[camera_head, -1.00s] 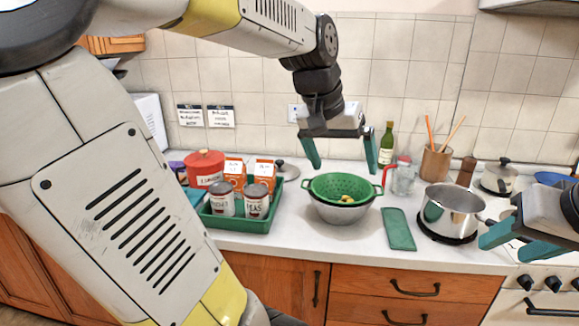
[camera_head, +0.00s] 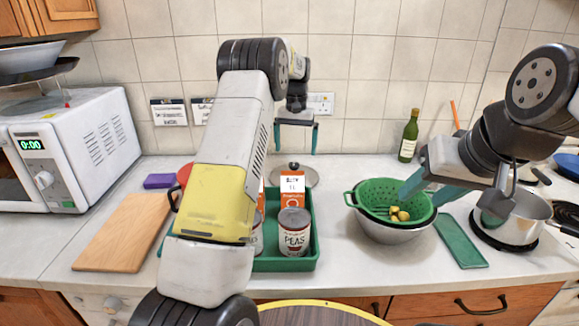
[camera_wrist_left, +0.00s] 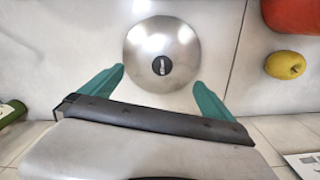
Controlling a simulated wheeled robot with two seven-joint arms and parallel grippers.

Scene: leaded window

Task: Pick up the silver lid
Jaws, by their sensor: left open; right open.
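The silver lid (camera_head: 303,177) is a round metal disc with a dark knob. It lies on the counter just behind the green tray, partly hidden by the carton in the tray. In the left wrist view the whole lid (camera_wrist_left: 162,40) shows, with its knob near the fingers. My left gripper (camera_head: 296,152) is open and empty above the lid, fingers pointing down. In the left wrist view my left gripper (camera_wrist_left: 158,78) has one finger on each side of the lid's near part. My right gripper (camera_head: 448,202) is open and empty by the green colander (camera_head: 379,193).
The green tray (camera_head: 285,265) holds cans (camera_head: 294,233) and a carton (camera_head: 292,187). My left arm hides much of it. A cutting board (camera_head: 122,233) and microwave (camera_head: 78,147) stand left. A red thing (camera_wrist_left: 291,14) and yellow fruit (camera_wrist_left: 285,65) lie beside the lid.

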